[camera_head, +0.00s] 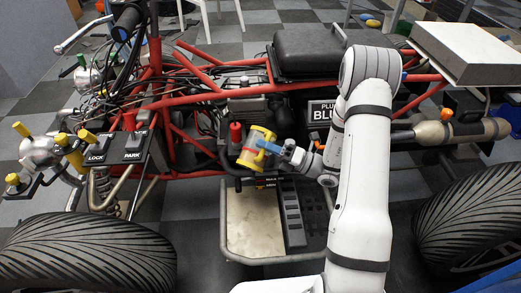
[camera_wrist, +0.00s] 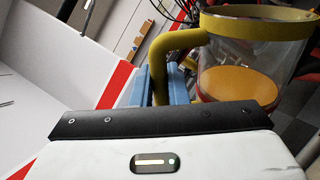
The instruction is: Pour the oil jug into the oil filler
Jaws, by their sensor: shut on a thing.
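The oil jug (camera_head: 258,146) is yellow and hangs tilted beside the engine in the head view. In the wrist view the jug (camera_wrist: 226,62) shows a yellow rim, clear walls and an amber layer inside. My gripper (camera_head: 287,152) is shut on the jug's yellow handle from the right. Its blue fingers (camera_wrist: 163,86) show around the handle in the wrist view. A red upright piece (camera_head: 236,133) stands just left of the jug, by the engine. It may be the oil filler, but I cannot tell for sure. No stream of oil is visible.
Red frame tubes (camera_head: 195,95) run around the engine. A black seat (camera_head: 310,52) is behind, and a silver exhaust (camera_head: 460,130) is at the right. A footwell plate (camera_head: 254,222) lies below the jug. Large tyres (camera_head: 85,255) stand in the front corners.

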